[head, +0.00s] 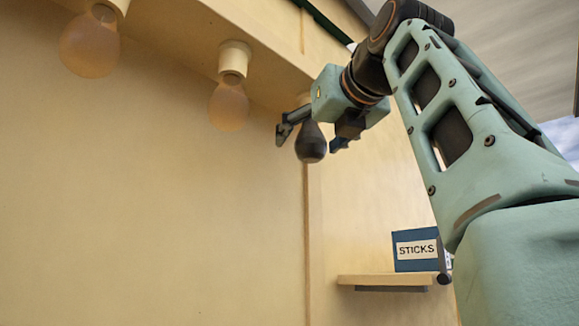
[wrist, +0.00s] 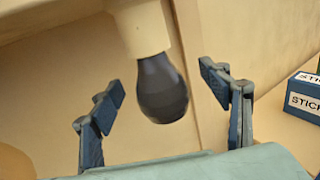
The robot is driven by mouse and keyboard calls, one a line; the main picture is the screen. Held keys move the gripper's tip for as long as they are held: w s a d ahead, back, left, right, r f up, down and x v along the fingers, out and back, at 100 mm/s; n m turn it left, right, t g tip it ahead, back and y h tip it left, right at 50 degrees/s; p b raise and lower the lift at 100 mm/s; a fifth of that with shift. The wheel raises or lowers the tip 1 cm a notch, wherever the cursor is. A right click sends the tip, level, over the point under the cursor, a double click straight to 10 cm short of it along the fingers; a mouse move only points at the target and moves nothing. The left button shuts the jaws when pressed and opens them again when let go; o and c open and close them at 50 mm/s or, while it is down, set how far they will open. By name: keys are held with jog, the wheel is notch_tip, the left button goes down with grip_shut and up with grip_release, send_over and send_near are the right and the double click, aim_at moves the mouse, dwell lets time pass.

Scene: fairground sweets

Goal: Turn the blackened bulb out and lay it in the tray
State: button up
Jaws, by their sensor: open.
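The blackened bulb (head: 311,143) is dark and hangs below the eave at the right end of the row of bulbs. In the wrist view the bulb (wrist: 162,90) hangs from a cream socket (wrist: 142,30). My gripper (head: 312,140) is open, with one finger on each side of the bulb in the head view. In the wrist view my gripper (wrist: 165,88) has clear gaps between both fingers and the bulb. The tray is not identifiable in either view.
Two orange-tinted bulbs (head: 229,106) (head: 89,45) hang farther left under the eave. A blue box labelled STICKS (head: 416,250) stands on a small wall shelf (head: 372,280) at lower right. The cream wall (head: 180,220) below the bulbs is bare.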

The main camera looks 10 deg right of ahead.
jog(key=shift+r+y, duration=0.1)
jog(key=shift+y, duration=0.2)
jog(key=shift+d+r+n+g+y+p, duration=0.15)
jog(key=shift+n+g+y+p, duration=0.15)
jog(key=shift+n+y+p, duration=0.75)
jog(key=n+y+p, duration=0.1)
jog(key=y+p, duration=0.1)
jog(key=p, duration=0.1)
jog(key=shift+g, duration=0.4)
jog(key=n+g+y+p, duration=0.1)
jog(key=y+p, duration=0.1)
jog(key=p, duration=0.1)
jog(key=shift+n, duration=0.35)
jog(key=n+g+y+p, duration=0.1)
jog(key=y+p, duration=0.1)
jog(key=p, duration=0.3)
jog(key=shift+n+g+y+p, duration=0.25)
jog(key=shift+n+g+p, duration=0.05)
jog(key=shift+n+g, duration=0.1)
jog(key=shift+w+f+g+y, duration=0.15)
jog(key=shift+f+g+y, duration=0.15)
jog(key=shift+f+y, duration=0.1)
jog(key=shift+w+n+g+y, duration=0.15)
jog(key=shift+n+g+y, duration=0.15)
jog(key=shift+n+g, duration=0.15)
jog(key=shift+s+r+n, duration=0.15)
jog(key=shift+s+n, duration=0.15)
jog(key=shift+n, duration=0.05)
